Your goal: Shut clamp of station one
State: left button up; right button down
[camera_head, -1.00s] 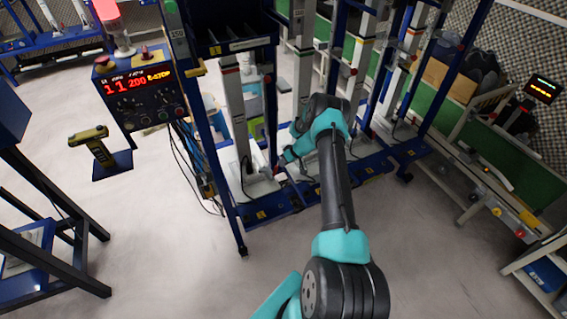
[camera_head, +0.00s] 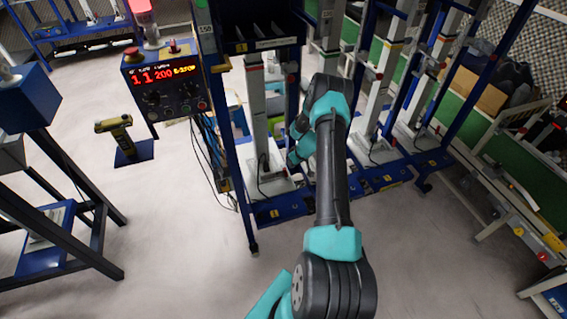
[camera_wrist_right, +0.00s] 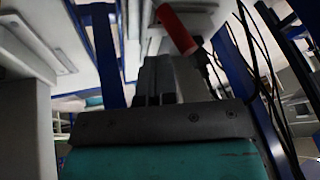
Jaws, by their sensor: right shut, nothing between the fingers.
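The nearest station is a white post (camera_head: 257,110) on a white base plate (camera_head: 268,185) in the blue frame, at the centre left of the head view. A red clamp handle (camera_wrist_right: 176,30) shows in the right wrist view, tilted, just beyond my fingers and slightly right of them. My right gripper (camera_wrist_right: 154,80) is shut and empty; I see a small apparent gap between it and the handle, but cannot be sure about contact. In the head view my right gripper (camera_head: 292,165) is low beside the post, mostly hidden by its own wrist. My left gripper is out of view.
A control box (camera_head: 165,82) with red digits stands left of the frame. Cables (camera_head: 212,150) hang between it and the post. More white posts (camera_head: 385,85) stand to the right. A yellow-black handheld tool (camera_head: 118,128) rests on a blue stand. The floor in front is clear.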

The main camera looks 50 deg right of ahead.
jog(key=shift+w+a+r, duration=0.15)
jog(key=shift+w+a, duration=0.4)
jog(key=shift+a, duration=0.35)
jog(key=d+v, duration=0.1)
jog(key=v, duration=1.1)
jog(key=shift+w+r, duration=0.15)
jog(key=shift+w, duration=0.2)
jog(key=shift+d, duration=0.1)
